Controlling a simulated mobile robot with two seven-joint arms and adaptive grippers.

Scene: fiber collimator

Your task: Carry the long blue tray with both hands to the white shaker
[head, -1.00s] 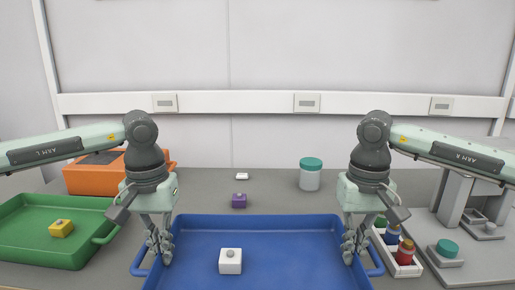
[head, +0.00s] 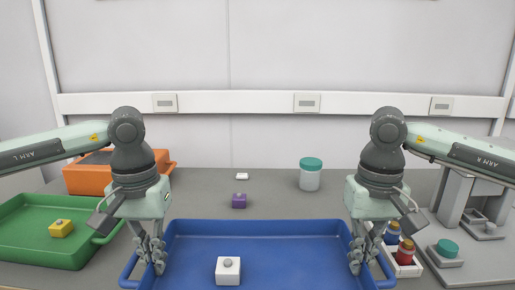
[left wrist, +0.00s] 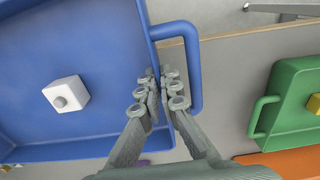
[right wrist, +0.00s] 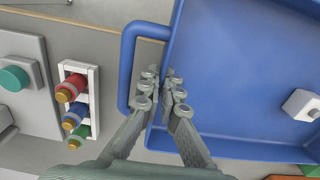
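The long blue tray (head: 255,240) lies across the front middle, cut off by the lower edge of the head view, with a white block (head: 228,270) in it. My left gripper (head: 152,256) is shut on its left wall, inside the handle; the left wrist view shows the fingers (left wrist: 163,88) pinching that wall. My right gripper (head: 362,256) is shut on the right wall the same way, as the right wrist view shows (right wrist: 163,88). A whitish jar with a teal lid (head: 311,180) stands at the back; I cannot tell whether it is the white shaker.
A green tray (head: 40,245) with a yellow block (head: 61,228) and an orange box (head: 90,178) are at left. A purple block (head: 239,201) is behind the blue tray. A bottle rack (head: 407,266) and a pale apparatus (head: 485,262) stand close at right.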

